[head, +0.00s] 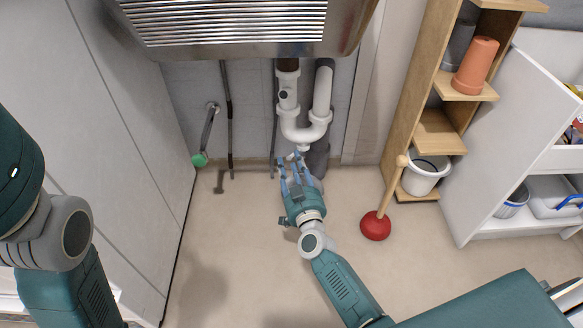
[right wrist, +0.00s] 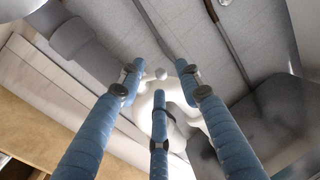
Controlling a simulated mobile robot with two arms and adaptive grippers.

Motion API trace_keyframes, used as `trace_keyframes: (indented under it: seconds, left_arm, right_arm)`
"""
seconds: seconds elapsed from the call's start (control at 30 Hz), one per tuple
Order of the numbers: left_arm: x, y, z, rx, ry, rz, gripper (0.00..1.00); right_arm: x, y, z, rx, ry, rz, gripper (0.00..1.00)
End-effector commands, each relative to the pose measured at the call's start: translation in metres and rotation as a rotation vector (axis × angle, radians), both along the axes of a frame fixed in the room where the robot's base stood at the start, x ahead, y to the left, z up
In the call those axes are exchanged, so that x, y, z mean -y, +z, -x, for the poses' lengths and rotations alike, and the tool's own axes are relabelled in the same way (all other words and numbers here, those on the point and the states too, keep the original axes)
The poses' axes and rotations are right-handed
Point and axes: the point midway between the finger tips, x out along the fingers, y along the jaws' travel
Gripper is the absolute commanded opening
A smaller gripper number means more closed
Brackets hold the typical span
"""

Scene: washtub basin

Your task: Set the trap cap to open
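The white trap pipe (head: 304,132) hangs below the basin, with a small white cap (head: 302,148) at the bottom of its U-bend. My right gripper (head: 294,160) points up at the cap from just below, its blue fingers spread apart. In the right wrist view the three fingers (right wrist: 160,85) are open, with a small pale knob (right wrist: 160,73), probably the cap, between and beyond the tips. I see no clear contact, and the cap's setting cannot be read. My left gripper is out of view; only my left arm shows at the left edge.
The metal basin (head: 240,52) overhangs the trap. A red plunger (head: 376,226), a white bucket (head: 424,178) and a wooden shelf (head: 436,132) stand on the right.

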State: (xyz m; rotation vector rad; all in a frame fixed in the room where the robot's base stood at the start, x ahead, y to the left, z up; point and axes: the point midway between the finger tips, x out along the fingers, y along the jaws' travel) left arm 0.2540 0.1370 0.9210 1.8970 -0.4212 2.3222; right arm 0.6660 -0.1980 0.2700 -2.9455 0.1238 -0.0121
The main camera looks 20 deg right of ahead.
Motion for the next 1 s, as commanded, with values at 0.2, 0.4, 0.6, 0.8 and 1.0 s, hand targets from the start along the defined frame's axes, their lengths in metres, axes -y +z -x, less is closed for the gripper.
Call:
trace_keyframes:
  seconds: [0.2, 0.4, 0.6, 0.8, 1.0]
  left_arm:
    - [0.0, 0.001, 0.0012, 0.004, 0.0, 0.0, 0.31]
    - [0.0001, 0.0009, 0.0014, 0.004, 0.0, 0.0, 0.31]
    - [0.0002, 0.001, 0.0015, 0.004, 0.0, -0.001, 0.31]
    - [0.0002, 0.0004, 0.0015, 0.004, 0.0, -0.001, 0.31]
    - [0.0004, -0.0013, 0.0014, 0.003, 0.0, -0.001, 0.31]
  right_arm:
    - [0.0001, 0.0, -0.0017, -0.001, 0.0, 0.0, 0.35]
    - [0.0, 0.0001, -0.0015, -0.001, 0.0, 0.0, 0.09]
    - [0.0004, 0.0001, -0.0014, 0.0, 0.0, 0.001, 0.0]
    - [0.0017, 0.0001, -0.0004, 0.0, 0.008, 0.002, 0.0]
    - [0.0052, -0.0005, 0.006, 0.0, 0.066, 0.008, 0.0]
